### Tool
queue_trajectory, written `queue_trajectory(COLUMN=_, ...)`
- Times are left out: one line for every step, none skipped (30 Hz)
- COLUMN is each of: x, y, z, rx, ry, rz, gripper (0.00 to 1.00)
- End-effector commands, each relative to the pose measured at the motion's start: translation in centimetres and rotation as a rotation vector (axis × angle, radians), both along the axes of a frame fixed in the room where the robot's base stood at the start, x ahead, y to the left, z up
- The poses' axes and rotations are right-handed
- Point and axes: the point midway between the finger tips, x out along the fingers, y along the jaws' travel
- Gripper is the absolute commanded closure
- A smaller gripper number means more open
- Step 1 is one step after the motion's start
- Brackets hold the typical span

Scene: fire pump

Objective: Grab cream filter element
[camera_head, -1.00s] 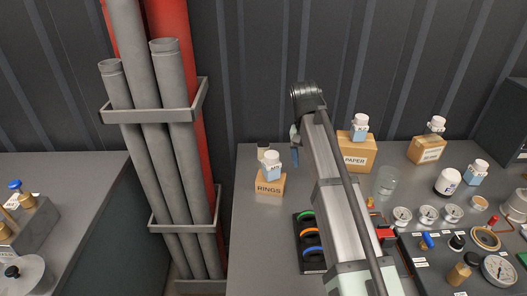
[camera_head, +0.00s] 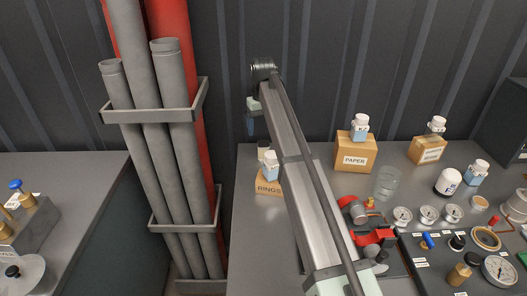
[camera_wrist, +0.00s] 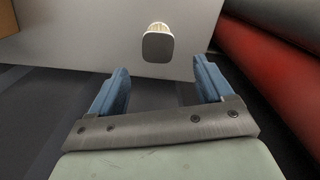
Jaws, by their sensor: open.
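The cream filter element (camera_wrist: 158,43) stands on the grey bench top in the wrist view, with a dark grey cap facing the camera and a cream ribbed side. In the head view the filter element (camera_head: 263,149) shows in part at the back left of the bench, behind the box marked RINGS. My gripper (camera_wrist: 161,72) is open and empty, with its two blue fingers apart. The filter element lies beyond the fingertips, roughly between them in the picture, and apart from them. In the head view my gripper (camera_head: 251,118) is mostly hidden by my arm.
The RINGS box (camera_head: 267,187) with a white-capped bottle (camera_head: 272,168) on it stands close by the filter element. A PAPER box (camera_head: 355,155) is to the right. Grey pipes (camera_head: 160,140) and a red pipe (camera_wrist: 280,75) rise beside the bench.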

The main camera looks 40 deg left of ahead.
Motion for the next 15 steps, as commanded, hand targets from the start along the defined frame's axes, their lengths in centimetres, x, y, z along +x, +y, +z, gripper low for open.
queue_trajectory(x=-0.1, y=-0.1, z=-1.0, rx=-0.003, ry=0.001, rz=0.0, gripper=0.2)
queue_trajectory(x=-0.1, y=-0.1, z=-1.5, rx=-0.002, ry=0.001, rz=-0.001, gripper=0.2)
queue_trajectory(x=-0.1, y=-0.1, z=-2.0, rx=-0.002, ry=0.001, rz=-0.001, gripper=0.2)
queue_trajectory(x=0.0, y=-0.1, z=-2.4, rx=-0.001, ry=0.0, rz=-0.001, gripper=0.2)
queue_trajectory(x=0.0, y=-0.1, z=-2.7, rx=-0.001, ry=0.0, rz=-0.001, gripper=0.2)
queue_trajectory(x=0.0, y=-0.1, z=-3.1, rx=-0.001, ry=0.0, rz=-0.001, gripper=0.2)
queue_trajectory(x=0.0, y=-0.1, z=-3.2, rx=-0.001, ry=0.0, rz=-0.001, gripper=0.2)
queue_trajectory(x=0.0, y=-0.1, z=-3.3, rx=-0.001, ry=0.0, rz=-0.001, gripper=0.2)
queue_trajectory(x=0.0, y=-0.1, z=-3.5, rx=-0.001, ry=0.0, rz=-0.001, gripper=0.2)
queue_trajectory(x=0.0, y=-0.1, z=-3.6, rx=-0.001, ry=0.0, rz=-0.001, gripper=0.2)
queue_trajectory(x=0.0, y=-0.2, z=-3.7, rx=-0.001, ry=0.0, rz=-0.001, gripper=0.2)
queue_trajectory(x=-0.1, y=-0.2, z=-3.9, rx=-0.001, ry=0.0, rz=-0.001, gripper=0.2)
queue_trajectory(x=-0.1, y=-0.3, z=-4.1, rx=-0.001, ry=0.0, rz=-0.001, gripper=0.2)
queue_trajectory(x=-0.1, y=-0.4, z=-4.4, rx=-0.001, ry=0.0, rz=-0.001, gripper=0.2)
queue_trajectory(x=-0.1, y=-0.5, z=-4.8, rx=-0.001, ry=0.0, rz=-0.001, gripper=0.2)
